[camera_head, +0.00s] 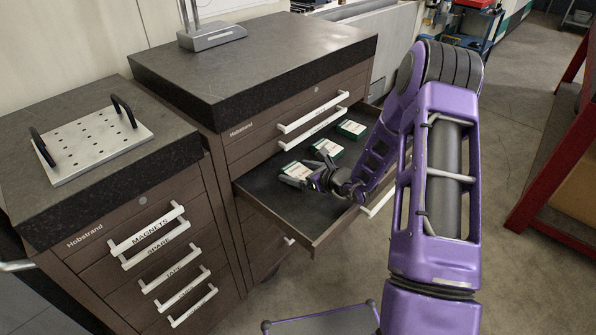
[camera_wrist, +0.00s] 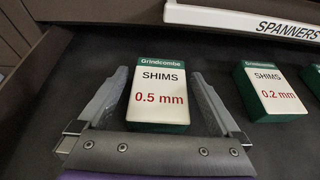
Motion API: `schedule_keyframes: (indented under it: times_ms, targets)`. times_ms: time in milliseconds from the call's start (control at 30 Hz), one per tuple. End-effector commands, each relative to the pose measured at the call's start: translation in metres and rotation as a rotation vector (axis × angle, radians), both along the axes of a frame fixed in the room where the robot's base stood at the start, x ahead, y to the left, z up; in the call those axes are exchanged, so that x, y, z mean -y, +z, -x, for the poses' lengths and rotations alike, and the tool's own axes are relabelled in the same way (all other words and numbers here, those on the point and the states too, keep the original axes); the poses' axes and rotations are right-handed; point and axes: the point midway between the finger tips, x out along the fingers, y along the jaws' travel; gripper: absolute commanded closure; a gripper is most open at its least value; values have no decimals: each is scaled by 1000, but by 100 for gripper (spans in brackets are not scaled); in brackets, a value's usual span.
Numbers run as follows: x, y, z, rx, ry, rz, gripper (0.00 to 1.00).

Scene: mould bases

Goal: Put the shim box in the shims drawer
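A green and white shim box (camera_wrist: 160,92), marked "SHIMS 0.5 mm", lies label up on the dark floor of the pulled-out drawer (camera_wrist: 75,85). In the head view the box (camera_head: 297,171) is the nearest of the boxes in that drawer (camera_head: 322,243). My gripper (camera_wrist: 160,80) is open, with one finger on each side of the box and narrow gaps visible between. In the head view my gripper (camera_head: 312,182) is low inside the drawer beside the box. The open drawer's own label is not readable; my arm hides part of its front.
A second shim box (camera_wrist: 271,92), marked 0.2 mm, lies to the right, with another box (camera_head: 351,129) beyond it. The shut drawer's "SPANNERS" handle (camera_wrist: 245,22) overhangs the drawer's back. A perforated plate with handles (camera_head: 95,143) sits on the left cabinet.

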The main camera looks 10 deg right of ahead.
Motion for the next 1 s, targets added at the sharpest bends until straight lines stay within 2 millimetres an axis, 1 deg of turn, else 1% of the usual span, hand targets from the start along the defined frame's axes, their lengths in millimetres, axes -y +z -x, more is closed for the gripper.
schedule_keyframes:
  times_ms: [200,267,367,700,833,1000]
  targets:
    - [0,3,0,1,0,0,0]
    - [4,5,4,0,-2,1,0]
    - [11,12,16,0,-2,1,0]
    - [47,39,72,-1,-2,0,0]
    - [56,45,85,0,-1,0,0]
    - [60,48,93,0,-1,0,0]
